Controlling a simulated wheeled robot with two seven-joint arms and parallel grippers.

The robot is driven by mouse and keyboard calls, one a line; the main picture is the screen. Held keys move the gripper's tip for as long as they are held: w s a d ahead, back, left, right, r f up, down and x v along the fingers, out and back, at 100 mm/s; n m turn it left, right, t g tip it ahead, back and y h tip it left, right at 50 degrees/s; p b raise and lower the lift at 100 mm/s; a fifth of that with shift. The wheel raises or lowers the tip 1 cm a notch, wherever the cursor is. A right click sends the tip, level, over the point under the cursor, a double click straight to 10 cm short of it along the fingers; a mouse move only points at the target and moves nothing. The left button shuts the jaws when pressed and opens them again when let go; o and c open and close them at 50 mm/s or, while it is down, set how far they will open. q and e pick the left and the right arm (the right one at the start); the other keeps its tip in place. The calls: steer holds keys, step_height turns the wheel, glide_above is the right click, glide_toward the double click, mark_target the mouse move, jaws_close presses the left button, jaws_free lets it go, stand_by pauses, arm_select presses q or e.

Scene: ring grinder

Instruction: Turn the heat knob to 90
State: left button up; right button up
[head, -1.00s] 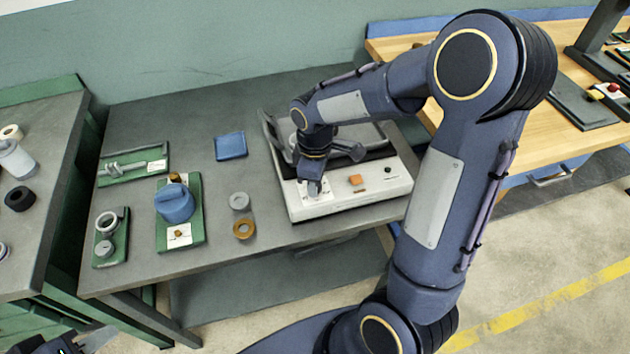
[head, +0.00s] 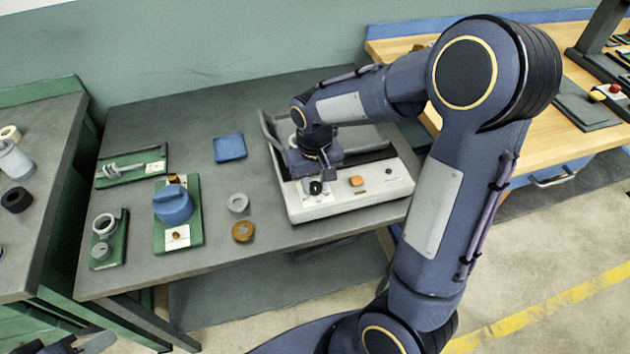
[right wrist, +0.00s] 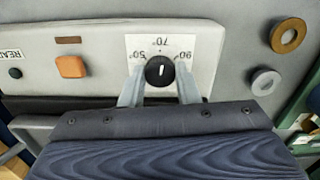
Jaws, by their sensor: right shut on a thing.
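The heat knob (right wrist: 160,70) is black with a white pointer line, on a white dial plate (right wrist: 203,45) marked 50°, 70° and 90°. In the right wrist view its line points up, roughly at the 70° mark; the 90° mark is to its right. My right gripper (right wrist: 160,80) has one finger on each side of the knob and is shut on it. In the head view the knob (head: 316,188) shows just in front of my right gripper (head: 316,178). My left gripper (head: 92,343) is only partly in view at the bottom left corner.
The white heater unit (head: 350,205) also carries an orange button (head: 356,181) and a small black button. To its left lie a grey ring (head: 238,203), a brass ring (head: 243,231), a blue tray (head: 229,148) and green fixtures (head: 160,240). Bare table surrounds them.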

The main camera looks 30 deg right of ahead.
mark_target(315, 186)
steer(key=m, duration=0.5)
steer(key=shift+r+m, duration=0.1)
steer(key=shift+m, duration=0.2)
steer(key=shift+w+m+p, duration=0.1)
steer(key=shift+m+p, duration=0.35)
steer(key=shift+m, duration=1.65)
steer(key=o, duration=1)
step_height(315, 186, up, 8)
steer(key=shift+f, duration=0.15)
